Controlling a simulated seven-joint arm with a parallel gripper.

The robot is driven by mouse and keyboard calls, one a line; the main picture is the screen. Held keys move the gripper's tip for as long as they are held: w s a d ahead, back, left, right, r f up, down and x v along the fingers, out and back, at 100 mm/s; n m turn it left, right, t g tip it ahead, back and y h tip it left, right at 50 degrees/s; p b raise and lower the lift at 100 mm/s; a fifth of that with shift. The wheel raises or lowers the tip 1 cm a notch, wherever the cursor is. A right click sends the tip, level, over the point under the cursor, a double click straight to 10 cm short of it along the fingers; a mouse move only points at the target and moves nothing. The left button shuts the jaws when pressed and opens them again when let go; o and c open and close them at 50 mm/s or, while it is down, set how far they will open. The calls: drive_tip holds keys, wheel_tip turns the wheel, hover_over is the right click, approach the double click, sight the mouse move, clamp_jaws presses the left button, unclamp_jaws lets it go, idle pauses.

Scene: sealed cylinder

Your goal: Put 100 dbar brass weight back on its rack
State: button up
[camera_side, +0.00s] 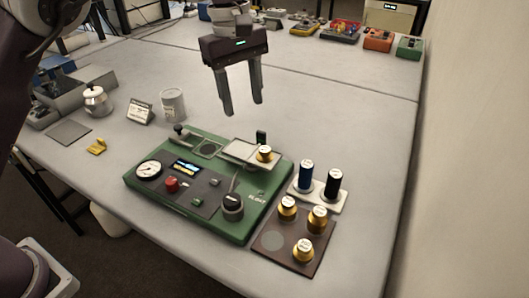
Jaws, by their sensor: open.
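One brass weight (265,154) with a white top sits on the pale plate (238,150) at the back right of the green device (225,203). The rack (272,258) is a brown board at the front right. It holds three brass weights, at its back left (287,207), back right (317,218) and front right (302,250). A bare round spot (272,240) shows at the rack's left. The weight labels are too small to read, so I cannot tell which is 100 dbar. My gripper (243,108) is open and empty, pointing down above the table behind the device.
A blue cylinder (306,177) and a black cylinder (332,184) stand upright on a white base behind the rack. A dark upright post (261,137) rises beside the plate. The table right of my gripper is clear.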

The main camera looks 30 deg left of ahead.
sight(265, 148)
drive_tip(key=shift+y, duration=0.5)
drive_tip(key=d+f, duration=0.1)
drive_tip(key=f, duration=0.1)
drive_tip(key=w+d+f, duration=0.1)
drive_tip(key=d+f, duration=0.1)
drive_tip(key=shift+w+d, duration=0.2)
drive_tip(key=shift+d, duration=0.05)
drive_tip(key=f, duration=0.4)
drive_tip(key=d+f, duration=0.1)
drive_tip(key=f, duration=0.2)
drive_tip(key=shift+s+f, duration=0.1)
clamp_jaws()
